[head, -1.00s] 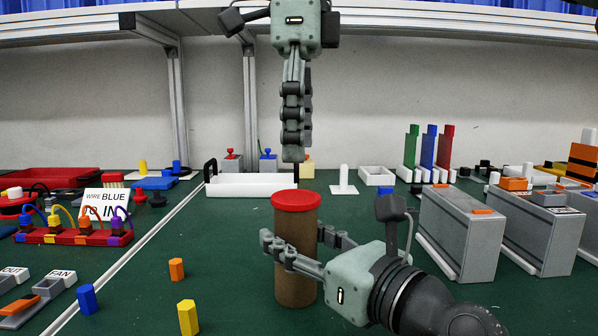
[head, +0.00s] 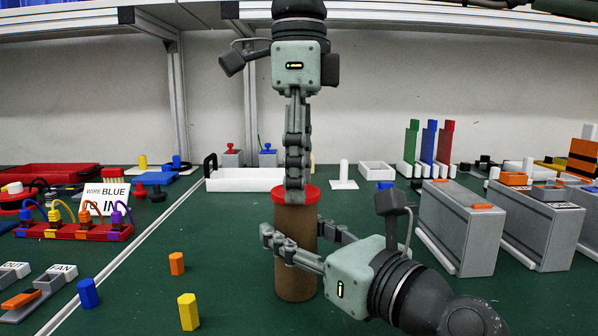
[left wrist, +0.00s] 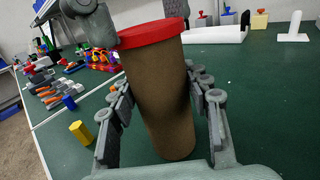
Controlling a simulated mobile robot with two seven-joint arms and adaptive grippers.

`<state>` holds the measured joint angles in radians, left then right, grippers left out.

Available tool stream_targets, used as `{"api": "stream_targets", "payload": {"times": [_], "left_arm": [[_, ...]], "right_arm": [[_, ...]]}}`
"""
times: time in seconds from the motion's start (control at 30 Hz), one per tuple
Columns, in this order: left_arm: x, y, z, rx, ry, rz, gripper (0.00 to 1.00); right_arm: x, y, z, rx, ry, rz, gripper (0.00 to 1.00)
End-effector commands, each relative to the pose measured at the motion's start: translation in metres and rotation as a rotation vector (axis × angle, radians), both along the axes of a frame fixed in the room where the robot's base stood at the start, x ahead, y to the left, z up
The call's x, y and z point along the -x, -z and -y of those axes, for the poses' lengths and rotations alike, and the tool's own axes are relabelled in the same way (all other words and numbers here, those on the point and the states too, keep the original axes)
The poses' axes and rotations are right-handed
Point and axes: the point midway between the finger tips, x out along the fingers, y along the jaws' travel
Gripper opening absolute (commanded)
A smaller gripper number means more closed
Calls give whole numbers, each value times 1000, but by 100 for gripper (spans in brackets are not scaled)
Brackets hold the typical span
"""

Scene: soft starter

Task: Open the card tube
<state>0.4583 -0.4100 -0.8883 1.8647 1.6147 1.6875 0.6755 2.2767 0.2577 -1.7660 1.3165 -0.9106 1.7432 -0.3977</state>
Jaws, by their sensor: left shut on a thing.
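The card tube is a brown cylinder (head: 294,284) standing upright on the green table, with a red cap (head: 277,196) on its top. It fills the middle of the left wrist view (left wrist: 160,95), its cap at the top (left wrist: 150,32). My left gripper (head: 299,238) is shut on the tube's body, one finger on each side, below the cap. My right gripper (head: 296,199) points straight down from above, its fingertips at the cap. In the left wrist view, part of it touches or nearly touches the cap's left side. Its fingers overlap in the head view, so their spacing is hidden.
Orange (head: 176,263), yellow (head: 188,312) and blue (head: 88,293) pegs stand to the left. Grey boxes (head: 458,232) stand to the right. A white tray (head: 245,181) lies behind the tube. The green table is clear just left of the tube.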

Motion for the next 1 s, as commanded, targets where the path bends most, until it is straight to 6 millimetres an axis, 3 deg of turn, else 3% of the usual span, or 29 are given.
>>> {"api": "stream_targets", "payload": {"times": [0.03, 0.2, 1.0], "left_arm": [[0, 0, 0, 0, 0, 0, 0], [0, 0, 0, 0, 0, 0, 0], [0, 0, 0, 0, 0, 0, 0]], "right_arm": [[0, 0, 0, 0, 0, 1, 41], [0, 0, 0, 0, 0, 1, 20], [-1, -2, 0, 0, 0, 2, 20]]}}
